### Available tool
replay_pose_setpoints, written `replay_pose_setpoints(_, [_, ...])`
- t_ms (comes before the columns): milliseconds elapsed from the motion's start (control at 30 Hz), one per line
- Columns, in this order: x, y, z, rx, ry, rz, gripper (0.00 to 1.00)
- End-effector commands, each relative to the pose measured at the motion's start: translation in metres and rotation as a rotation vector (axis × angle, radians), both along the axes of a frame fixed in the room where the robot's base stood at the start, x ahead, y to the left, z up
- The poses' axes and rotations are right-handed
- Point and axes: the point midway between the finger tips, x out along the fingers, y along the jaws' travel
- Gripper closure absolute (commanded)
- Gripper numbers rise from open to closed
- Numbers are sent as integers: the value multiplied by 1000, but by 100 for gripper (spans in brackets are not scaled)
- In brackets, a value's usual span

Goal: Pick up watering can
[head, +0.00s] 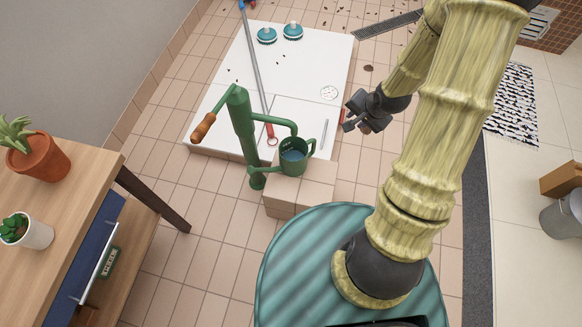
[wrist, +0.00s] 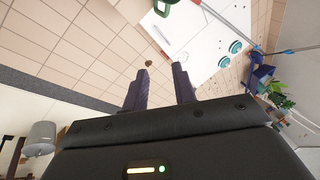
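A green watering can (head: 293,156) stands upright on a tan block (head: 300,192), below the spout of a green hand pump (head: 244,125). Its handle is on the right side. My gripper (head: 356,114) is up and to the right of the can in the head view, apart from it. In the wrist view my gripper (wrist: 160,78) shows two dark fingers spread apart with nothing between them. A green part at the top edge of the wrist view is cut off, and I cannot tell whether it is the can or the pump.
The pump's brown-gripped lever (head: 203,127) sticks out left. A white platform (head: 305,65) behind holds teal discs (head: 292,31), a long pole (head: 255,75) and a small dial. A wooden table (head: 85,195) with potted plants stands left. Tiled floor left of the block is clear.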

Motion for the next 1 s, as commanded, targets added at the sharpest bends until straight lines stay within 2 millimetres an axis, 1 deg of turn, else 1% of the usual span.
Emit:
replay_pose_setpoints(33, [2, -2, -40, 46, -3, -42, 73])
replay_pose_setpoints(233, [14, -6, -125, 246, -34, -215, 73])
replay_pose_setpoints(300, [17, -4, -153, 325, -43, -272, 73])
replay_pose_setpoints(367, [19, -3, -177, 396, -48, -323, 73])
replay_pose_setpoints(400, [21, -1, -193, 445, -51, -358, 73])
replay_pose_setpoints(467, [23, 0, -216, 521, -55, -409, 73])
replay_pose_setpoints(500, [24, 1, -230, 574, -56, -444, 73])
replay_pose_setpoints(700, [28, 4, -300, 853, -60, -624, 73])
replay_pose_setpoints(867, [29, 5, -349, 1098, -53, -761, 73])
replay_pose_setpoints(1000, [29, 5, -387, 1326, -39, -871, 73])
